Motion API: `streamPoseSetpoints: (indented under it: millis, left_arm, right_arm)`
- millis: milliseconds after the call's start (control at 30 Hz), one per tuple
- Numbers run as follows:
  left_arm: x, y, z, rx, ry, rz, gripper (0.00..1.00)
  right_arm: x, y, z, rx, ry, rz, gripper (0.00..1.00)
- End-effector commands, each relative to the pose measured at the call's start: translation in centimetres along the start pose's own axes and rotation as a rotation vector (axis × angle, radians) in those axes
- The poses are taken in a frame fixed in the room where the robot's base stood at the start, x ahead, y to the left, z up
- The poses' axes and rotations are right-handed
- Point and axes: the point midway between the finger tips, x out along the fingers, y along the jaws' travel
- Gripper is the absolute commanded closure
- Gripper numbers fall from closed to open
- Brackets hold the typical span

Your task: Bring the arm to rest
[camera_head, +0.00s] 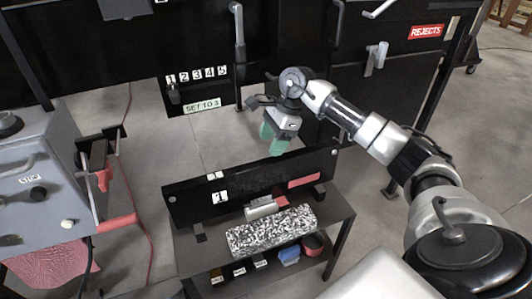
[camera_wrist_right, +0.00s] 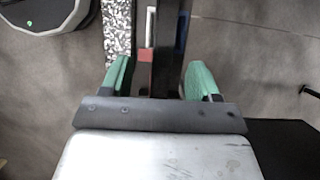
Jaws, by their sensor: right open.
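My right arm reaches in from the right in the head view. Its gripper (camera_head: 273,138) has green fingers that point down, above and behind the black panel marked 1 (camera_head: 250,187). In the right wrist view the green fingers of the right gripper (camera_wrist_right: 160,82) stand apart with nothing held between them. A dark upright edge and a small red patch (camera_wrist_right: 146,55) show beyond the fingers, below the gripper. My left gripper is in neither view.
A speckled black-and-white block (camera_head: 271,231) lies on a dark table (camera_head: 335,212) in front of the panel. A grey machine (camera_head: 40,180) stands at left. Dark cabinets with handles (camera_head: 239,33), a number strip (camera_head: 196,75) and a REJECTS sign (camera_head: 426,32) are behind. Floor shows between.

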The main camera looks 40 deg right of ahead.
Motion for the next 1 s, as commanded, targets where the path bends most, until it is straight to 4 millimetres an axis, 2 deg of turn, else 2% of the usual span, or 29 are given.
streamPoseSetpoints:
  millis: [167,800,867,933,1000]
  left_arm:
    - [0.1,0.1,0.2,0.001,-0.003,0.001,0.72]
    - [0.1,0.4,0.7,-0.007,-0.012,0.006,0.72]
    - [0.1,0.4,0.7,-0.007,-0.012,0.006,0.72]
    - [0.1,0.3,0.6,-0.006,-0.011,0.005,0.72]
    - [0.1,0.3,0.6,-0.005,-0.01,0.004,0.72]
  right_arm:
    - [-0.9,0.0,0.0,0.0,0.001,0.0,0.39]
    - [-0.8,0.0,0.1,0.0,-0.006,0.0,0.39]
    - [-0.2,0.1,0.8,-0.001,-0.034,-0.003,0.39]
    - [1.1,0.4,2.5,0.001,-0.11,-0.012,0.39]
    - [3.0,1.0,5.6,0.017,-0.249,-0.024,0.39]
